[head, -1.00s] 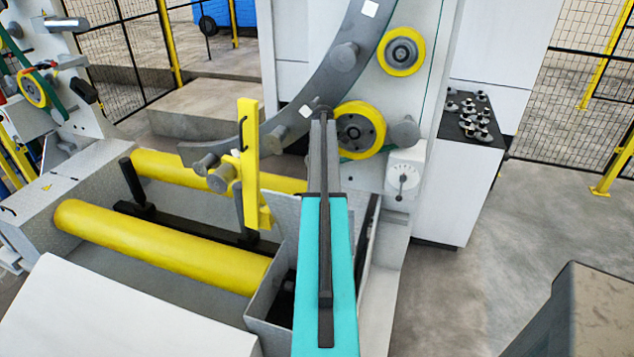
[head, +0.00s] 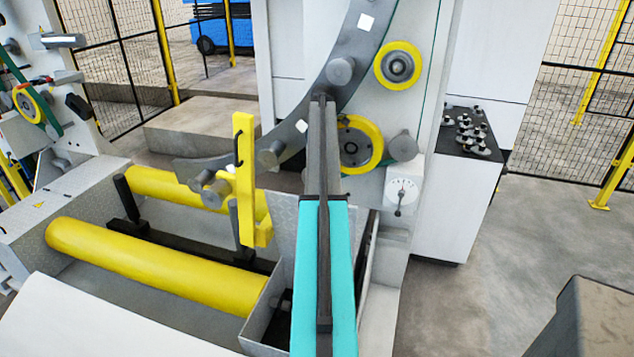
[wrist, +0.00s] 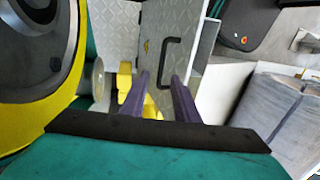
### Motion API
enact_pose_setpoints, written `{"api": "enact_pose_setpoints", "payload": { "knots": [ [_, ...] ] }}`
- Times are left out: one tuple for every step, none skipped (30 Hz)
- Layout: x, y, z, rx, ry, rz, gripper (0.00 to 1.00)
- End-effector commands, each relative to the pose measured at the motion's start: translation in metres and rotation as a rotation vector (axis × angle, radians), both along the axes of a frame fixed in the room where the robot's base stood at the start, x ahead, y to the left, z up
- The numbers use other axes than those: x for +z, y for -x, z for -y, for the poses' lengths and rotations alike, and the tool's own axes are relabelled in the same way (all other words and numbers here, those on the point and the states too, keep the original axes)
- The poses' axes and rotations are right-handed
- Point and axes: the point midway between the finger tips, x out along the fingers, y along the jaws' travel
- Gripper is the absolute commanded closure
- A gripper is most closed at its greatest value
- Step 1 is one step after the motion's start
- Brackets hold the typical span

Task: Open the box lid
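In the wrist view a grey diamond-plate panel (wrist: 192,22) with a black bar handle (wrist: 179,42) lies ahead of my gripper (wrist: 161,78); I take it for the box lid. A diamond-plate panel (head: 283,222) stands at the box's back, partly hidden by my gripper. The handle is not clear in the head view.
A yellow post (head: 244,170) stands just left of my gripper. Yellow rollers (head: 150,265) lie further left. A curved grey arm (head: 335,70) and yellow wheels (head: 398,65) are beyond the fingertips. Open floor (head: 480,310) lies to the right.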

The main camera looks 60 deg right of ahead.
Motion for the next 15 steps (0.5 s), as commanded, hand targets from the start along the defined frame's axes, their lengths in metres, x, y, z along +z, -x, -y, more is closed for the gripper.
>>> {"api": "enact_pose_setpoints", "payload": {
  "knots": [
    [0.006, -0.001, 0.002, 0.0, 0.001, 0.001, 0.72],
    [0.01, -0.001, 0.002, 0.0, 0.001, 0.001, 0.72],
    [0.014, -0.001, 0.003, 0.0, 0.0, 0.002, 0.72],
    [0.016, -0.001, 0.003, 0.0, 0.0, 0.002, 0.72],
    [0.019, -0.001, 0.003, 0.0, -0.001, 0.002, 0.72],
    [0.021, -0.001, 0.003, 0.0, -0.001, 0.002, 0.72],
    [0.023, -0.001, 0.003, 0.0, -0.002, 0.001, 0.72],
    [0.024, -0.001, 0.003, 0.0, -0.002, 0.001, 0.72],
    [0.025, -0.001, 0.003, 0.0, -0.002, 0.001, 0.72],
    [0.025, -0.001, 0.003, 0.0, -0.002, 0.001, 0.72],
    [0.026, -0.001, 0.003, 0.0, -0.002, 0.001, 0.72],
    [0.026, -0.001, 0.003, 0.0, -0.002, 0.001, 0.72],
    [0.026, -0.001, 0.003, 0.0, -0.002, 0.001, 0.72],
    [0.026, -0.001, 0.003, 0.0, -0.002, 0.001, 0.72],
    [0.026, -0.001, 0.002, 0.0, -0.002, 0.001, 0.72]
  ]
}}
